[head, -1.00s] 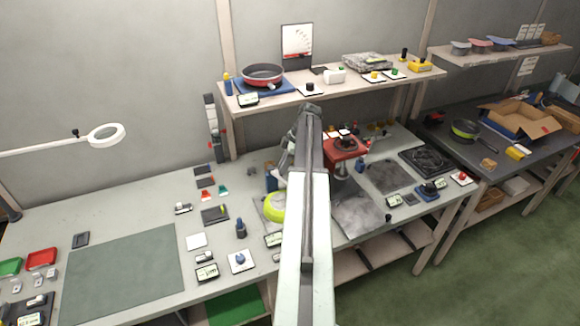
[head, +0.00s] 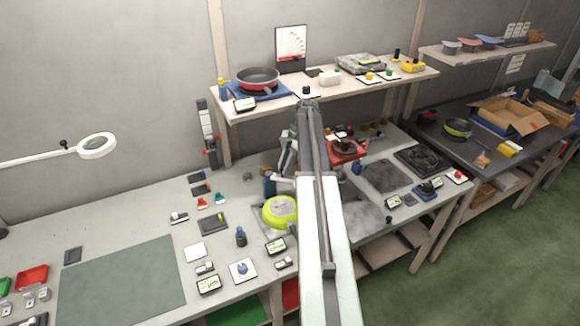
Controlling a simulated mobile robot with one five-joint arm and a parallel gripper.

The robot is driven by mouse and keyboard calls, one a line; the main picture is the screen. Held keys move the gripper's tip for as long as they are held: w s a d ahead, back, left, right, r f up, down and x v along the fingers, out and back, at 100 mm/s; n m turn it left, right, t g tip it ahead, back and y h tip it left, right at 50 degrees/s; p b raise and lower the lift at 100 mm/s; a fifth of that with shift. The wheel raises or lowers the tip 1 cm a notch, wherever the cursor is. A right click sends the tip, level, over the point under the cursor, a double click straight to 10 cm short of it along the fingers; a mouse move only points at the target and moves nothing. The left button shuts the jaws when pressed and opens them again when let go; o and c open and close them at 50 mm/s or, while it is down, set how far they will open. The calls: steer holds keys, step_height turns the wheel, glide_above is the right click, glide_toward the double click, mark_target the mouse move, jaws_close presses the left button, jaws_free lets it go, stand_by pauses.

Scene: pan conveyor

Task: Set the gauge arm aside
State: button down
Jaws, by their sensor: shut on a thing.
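My gripper (head: 288,170) hangs from the far end of my arm, just behind the lime-green pan, and is partly hidden by my own arm links. It is shut on what looks like the gauge arm (head: 282,179), a small pale bar beside a dark post-like block (head: 268,182). The fingertips are too small to see clearly. The lime-green pan (head: 279,211) lies tilted on a grey plate on the bench, just in front of the gauge arm. My arm covers the right side of this spot.
A red press-like stand (head: 346,150) stands to the right of my arm. Above runs a shelf (head: 325,96) with a red pan (head: 258,78) on it. Small blocks and cards crowd the bench left of the pan. The green mat (head: 122,283) at left is clear.

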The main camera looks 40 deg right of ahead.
steer(key=shift+s+d+f, duration=0.1)
steer(key=shift+s, duration=0.1)
steer(key=c, duration=1.3)
jaws_free()
steer(key=shift+o, duration=0.2)
steer(key=shift+w, duration=0.15)
steer(key=p+v, duration=0.7)
steer(key=shift+r, duration=0.45)
